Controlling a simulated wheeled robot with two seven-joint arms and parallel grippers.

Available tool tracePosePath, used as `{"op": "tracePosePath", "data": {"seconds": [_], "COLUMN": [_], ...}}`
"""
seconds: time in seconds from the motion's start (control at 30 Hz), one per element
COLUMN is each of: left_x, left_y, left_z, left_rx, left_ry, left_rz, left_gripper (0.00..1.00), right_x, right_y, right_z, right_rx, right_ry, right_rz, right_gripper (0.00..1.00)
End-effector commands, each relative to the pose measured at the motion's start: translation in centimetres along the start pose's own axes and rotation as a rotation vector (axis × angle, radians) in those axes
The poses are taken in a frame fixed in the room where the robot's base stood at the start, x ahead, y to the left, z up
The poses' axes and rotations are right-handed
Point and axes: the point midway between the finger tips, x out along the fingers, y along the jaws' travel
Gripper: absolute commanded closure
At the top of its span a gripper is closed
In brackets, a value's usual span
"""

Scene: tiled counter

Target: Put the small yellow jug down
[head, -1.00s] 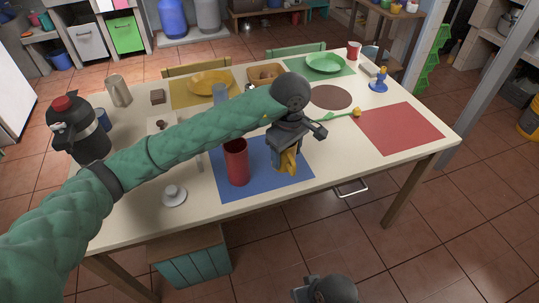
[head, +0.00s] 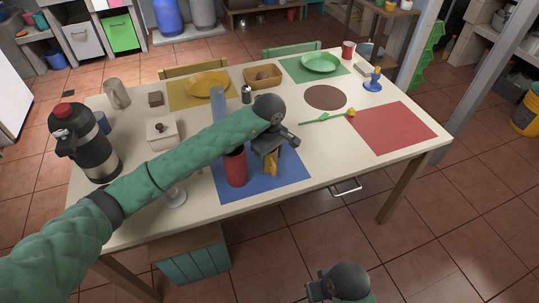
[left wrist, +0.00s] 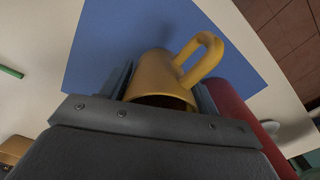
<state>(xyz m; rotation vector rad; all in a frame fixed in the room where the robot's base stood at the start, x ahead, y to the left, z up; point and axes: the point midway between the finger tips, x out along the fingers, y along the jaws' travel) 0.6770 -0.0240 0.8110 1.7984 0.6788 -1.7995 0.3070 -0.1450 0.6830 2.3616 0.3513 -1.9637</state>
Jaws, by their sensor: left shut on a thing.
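The small yellow jug (head: 271,166) is over the blue mat (head: 292,178), just right of a tall red cup (head: 236,170). My left gripper (head: 269,152) is shut on the jug from above and hides its upper part in the head view. In the left wrist view the jug (left wrist: 160,78) is between the fingers, with its handle toward the upper right. I cannot tell whether its base touches the mat. My right gripper (head: 318,287) is low at the bottom edge, away from the table, and its jaws are unclear.
The red cup stands close beside the jug and also shows in the left wrist view (left wrist: 238,112). A lidded white box (head: 162,134) and a black flask (head: 88,145) stand to the left. A red mat (head: 392,128) at the right is bare.

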Motion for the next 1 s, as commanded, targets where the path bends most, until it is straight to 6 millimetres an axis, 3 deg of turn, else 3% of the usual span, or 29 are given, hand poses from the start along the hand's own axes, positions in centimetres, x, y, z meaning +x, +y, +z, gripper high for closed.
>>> {"op": "tracePosePath", "data": {"seconds": [0.1,0.53,0.57,0.67,1.0], "left_x": [0.2,0.5,0.5,0.5,0.3], "left_y": [0.0,0.0,0.0,0.0,0.0], "left_z": [0.0,0.0,0.0,0.0,0.0], "left_rx": [0.000,0.000,0.000,0.000,0.000], "left_ry": [0.000,0.001,0.001,0.001,0.001], "left_rz": [0.001,0.000,0.000,0.000,0.000], "left_gripper": [0.62,0.62,0.37,0.17,0.17], "right_x": [-0.6,0.4,0.4,0.5,0.3], "right_y": [0.2,-0.1,-0.2,-0.2,0.1], "right_z": [-0.1,-0.2,-0.2,-0.2,-0.2], "right_rx": [0.008,0.002,0.000,-0.004,-0.005], "right_ry": [0.003,0.008,0.009,0.011,0.006], "right_rz": [0.003,-0.005,-0.006,-0.007,0.001], "right_gripper": [0.64,0.64,0.64,0.64,0.64]}}
